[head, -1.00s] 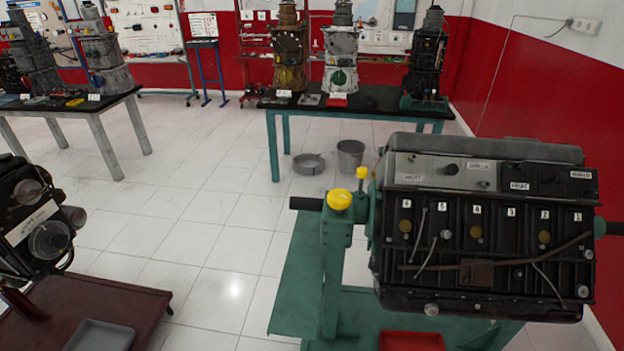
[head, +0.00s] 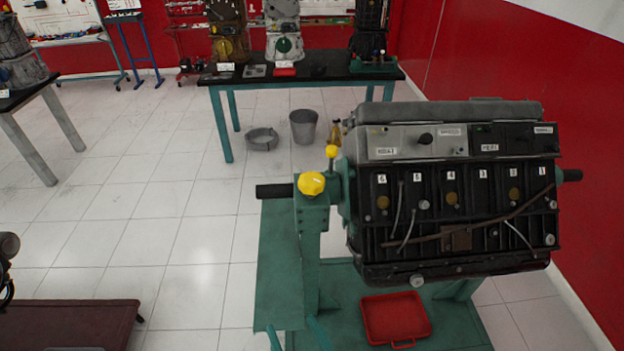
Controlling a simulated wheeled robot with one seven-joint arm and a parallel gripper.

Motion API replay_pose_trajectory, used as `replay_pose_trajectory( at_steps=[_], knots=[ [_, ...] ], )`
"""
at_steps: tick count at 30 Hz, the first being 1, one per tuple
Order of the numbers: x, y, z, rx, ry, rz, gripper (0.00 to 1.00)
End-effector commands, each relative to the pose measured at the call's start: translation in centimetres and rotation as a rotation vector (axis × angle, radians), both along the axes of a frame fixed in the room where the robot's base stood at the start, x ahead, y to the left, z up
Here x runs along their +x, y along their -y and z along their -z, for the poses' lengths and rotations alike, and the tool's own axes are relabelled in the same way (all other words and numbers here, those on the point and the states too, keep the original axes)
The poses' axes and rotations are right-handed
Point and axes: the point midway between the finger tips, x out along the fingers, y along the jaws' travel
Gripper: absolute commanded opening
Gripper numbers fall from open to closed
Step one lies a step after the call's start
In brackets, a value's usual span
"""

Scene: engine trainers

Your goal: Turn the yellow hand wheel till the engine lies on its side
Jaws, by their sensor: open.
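The engine (head: 455,205) is a dark block with a grey top and numbered labels along its side. It sits on a green stand (head: 312,250), roughly upright with its labelled side facing me. A yellow round knob (head: 311,183) sits on top of the green post, left of the engine. A smaller yellow ball (head: 332,151) stands on a short stem just behind it. I cannot tell which yellow part is the hand wheel. My gripper is not in view.
A red tray (head: 396,318) lies on the stand's green base under the engine. A brown bench (head: 70,325) is at the lower left. A black-topped table (head: 330,68) with engine parts stands behind, with a grey bucket (head: 303,127) near it. The tiled floor left of the stand is clear.

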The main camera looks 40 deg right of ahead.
Motion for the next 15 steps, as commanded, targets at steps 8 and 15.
replay_pose_trajectory(
  at_steps=[8,15],
  knots=[
    [6.4,8.3,-6.1,0.278,0.139,0.167,0.69],
    [9.3,14.4,-11.4,0.587,0.277,0.291,0.69]
  ],
)
